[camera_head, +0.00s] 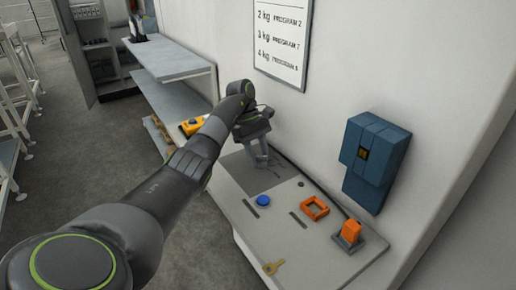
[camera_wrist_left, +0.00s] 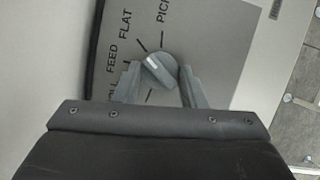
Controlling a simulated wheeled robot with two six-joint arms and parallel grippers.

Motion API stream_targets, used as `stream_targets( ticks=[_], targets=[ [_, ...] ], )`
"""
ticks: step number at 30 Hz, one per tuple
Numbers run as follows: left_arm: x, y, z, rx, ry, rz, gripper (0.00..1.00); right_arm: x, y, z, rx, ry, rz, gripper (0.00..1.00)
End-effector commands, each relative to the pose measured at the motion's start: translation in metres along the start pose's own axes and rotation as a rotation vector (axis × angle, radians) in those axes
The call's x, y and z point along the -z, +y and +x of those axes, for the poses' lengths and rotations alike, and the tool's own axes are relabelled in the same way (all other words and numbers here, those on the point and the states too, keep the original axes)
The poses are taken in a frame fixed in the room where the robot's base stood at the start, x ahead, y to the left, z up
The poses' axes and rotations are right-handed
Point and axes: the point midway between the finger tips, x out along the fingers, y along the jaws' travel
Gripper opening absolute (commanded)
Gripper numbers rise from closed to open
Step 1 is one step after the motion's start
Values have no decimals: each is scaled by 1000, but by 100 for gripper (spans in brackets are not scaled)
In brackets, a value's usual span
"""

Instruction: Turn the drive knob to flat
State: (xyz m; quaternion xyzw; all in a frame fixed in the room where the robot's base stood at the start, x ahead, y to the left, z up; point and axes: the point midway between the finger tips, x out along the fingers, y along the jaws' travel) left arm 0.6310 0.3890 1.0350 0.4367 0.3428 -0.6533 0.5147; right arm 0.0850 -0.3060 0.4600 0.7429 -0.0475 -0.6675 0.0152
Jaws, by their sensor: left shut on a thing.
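The drive knob (camera_wrist_left: 158,70) is a grey round knob with a raised bar and a pale stripe. It sits on a grey panel printed with FEED, FLAT and a partly cut-off PICK label, with thin lines around the knob. My left gripper (camera_wrist_left: 159,84) is shut on the knob, one finger on each side. The pale stripe is slanted; I cannot tell exactly which label it points to. In the head view my left gripper (camera_head: 262,159) reaches down to the far end of the control panel (camera_head: 285,222) and hides the knob. My right gripper is not in view.
The panel also carries a blue button (camera_head: 263,201), an orange square frame (camera_head: 314,208), an orange switch (camera_head: 351,231) and a brass key (camera_head: 272,267). A blue box (camera_head: 374,160) and a program sign (camera_head: 283,40) are on the wall. A shelf unit (camera_head: 172,62) stands behind.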

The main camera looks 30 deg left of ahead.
Motion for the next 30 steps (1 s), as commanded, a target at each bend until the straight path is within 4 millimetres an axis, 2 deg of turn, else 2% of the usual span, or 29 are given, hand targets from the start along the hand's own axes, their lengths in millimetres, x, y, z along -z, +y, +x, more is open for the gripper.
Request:
stream_targets(
  ticks=[6,20,21,26,30],
  targets=[
    [0,0,0,24,0,49,14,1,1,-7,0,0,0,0],
    [0,0,1,29,1,61,14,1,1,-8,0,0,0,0],
    [0,0,1,29,1,61,38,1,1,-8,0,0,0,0],
    [0,0,1,29,1,62,59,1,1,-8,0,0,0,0],
    [0,0,0,28,1,62,59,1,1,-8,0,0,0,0]
  ],
)
